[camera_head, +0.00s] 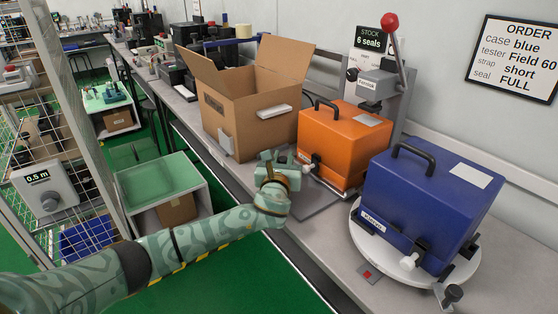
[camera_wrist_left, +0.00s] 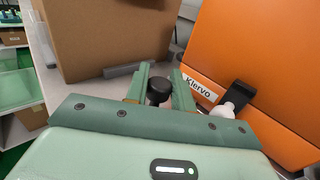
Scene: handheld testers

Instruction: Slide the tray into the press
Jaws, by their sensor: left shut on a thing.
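The press (camera_head: 383,82), a grey machine with a red-ball lever, stands at the back behind the orange case (camera_head: 335,140). A flat grey plate (camera_head: 318,203), which looks like the tray, shows in front of the orange case; whether the case rests on it is hard to tell. My left gripper (camera_head: 297,166) is just left of the orange case. In the left wrist view its fingers (camera_wrist_left: 160,88) are shut on a black knob (camera_wrist_left: 158,92), beside the orange case's front (camera_wrist_left: 250,75) with its white latch. What the knob joins onto is hidden. My right gripper is not in view.
An open cardboard box (camera_head: 245,115) stands close beyond my left gripper. A blue case (camera_head: 425,205) sits on a round white turntable (camera_head: 375,262) at the right. An order sign (camera_head: 515,60) hangs on the wall. The bench's front edge runs below my left arm.

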